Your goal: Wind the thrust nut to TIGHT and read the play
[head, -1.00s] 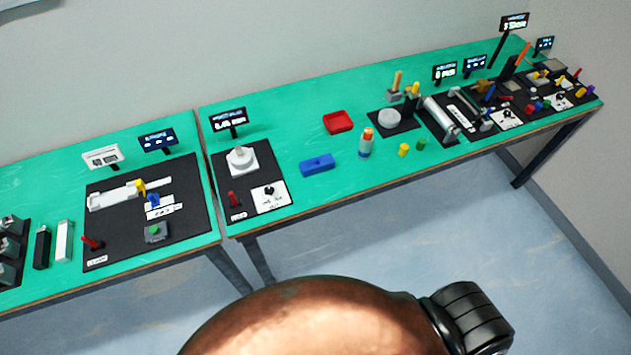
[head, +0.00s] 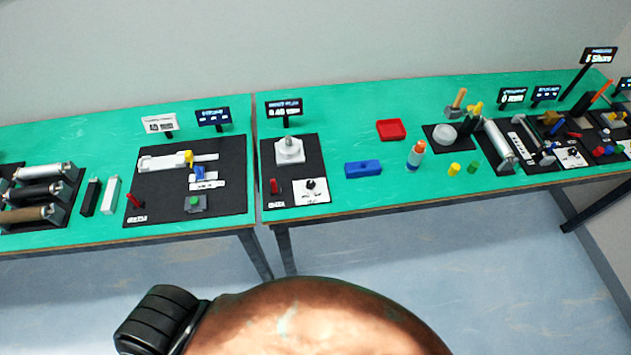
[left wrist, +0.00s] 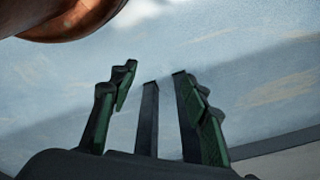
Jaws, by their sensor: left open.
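No part can be surely told as the thrust nut at this size. In the head view, a black station mat (head: 311,150) holds a pale block with a round grey top (head: 289,150), a red peg (head: 274,186) and a white card with a black knob (head: 311,189). A small display (head: 284,108) stands behind it; its text is too blurred to read surely. In the left wrist view my left gripper (left wrist: 160,95) is open and empty, over bare floor, away from the station. My right gripper is in neither view.
Left of this station is another black mat (head: 230,150) with a slide and green button. A blue block (head: 363,168), red tray (head: 391,129) and bottle (head: 416,156) stand to the right. More stations fill the far right. The floor (head: 400,240) before the tables is clear.

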